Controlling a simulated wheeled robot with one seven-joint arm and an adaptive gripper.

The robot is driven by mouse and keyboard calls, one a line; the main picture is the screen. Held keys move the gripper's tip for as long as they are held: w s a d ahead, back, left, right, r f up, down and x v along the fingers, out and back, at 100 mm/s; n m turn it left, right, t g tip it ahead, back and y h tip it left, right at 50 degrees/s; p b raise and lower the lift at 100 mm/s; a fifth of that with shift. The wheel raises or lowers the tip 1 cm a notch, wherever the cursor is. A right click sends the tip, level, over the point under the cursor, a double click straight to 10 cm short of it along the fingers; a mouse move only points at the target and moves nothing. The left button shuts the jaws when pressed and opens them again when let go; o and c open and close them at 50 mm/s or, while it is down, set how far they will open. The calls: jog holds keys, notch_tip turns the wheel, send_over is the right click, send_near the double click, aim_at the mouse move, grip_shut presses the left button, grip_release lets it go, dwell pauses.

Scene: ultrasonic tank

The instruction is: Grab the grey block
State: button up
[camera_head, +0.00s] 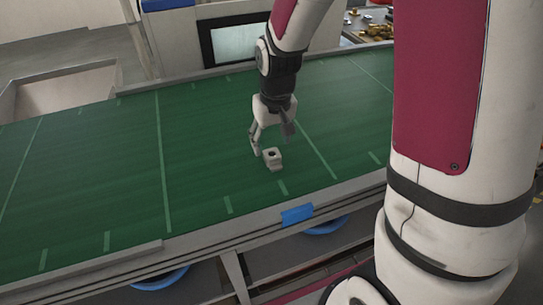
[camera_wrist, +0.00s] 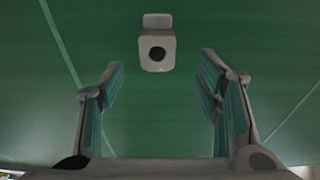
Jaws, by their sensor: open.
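The grey block (camera_head: 272,159) is a small light-grey piece with a dark round hole, resting on the green table surface. In the wrist view the grey block (camera_wrist: 157,50) is at the upper middle, beyond the fingertips and roughly centred between them, with its hole facing the camera. A smaller step shows at its far end. My gripper (camera_head: 271,145) is over the table right beside the block; in the wrist view my gripper (camera_wrist: 160,82) has its two fingers spread wide with nothing between them. I cannot tell the exact height of the fingertips above the table.
The green table (camera_head: 100,170) has pale lines and is clear around the block. A grey rail with blue tape (camera_head: 297,215) runs along its front edge. A dark-framed screen (camera_head: 232,43) stands behind it. Brass-coloured parts (camera_head: 375,20) lie on a surface at the back right.

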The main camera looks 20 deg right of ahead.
aim_at(272, 152)
jog(key=shift+w+d+f+p, duration=0.15)
jog(key=shift+f+p, duration=0.15)
jog(key=shift+f, duration=2.25)
jog(key=c, duration=1.3)
grip_shut()
jog(key=shift+r, duration=0.15)
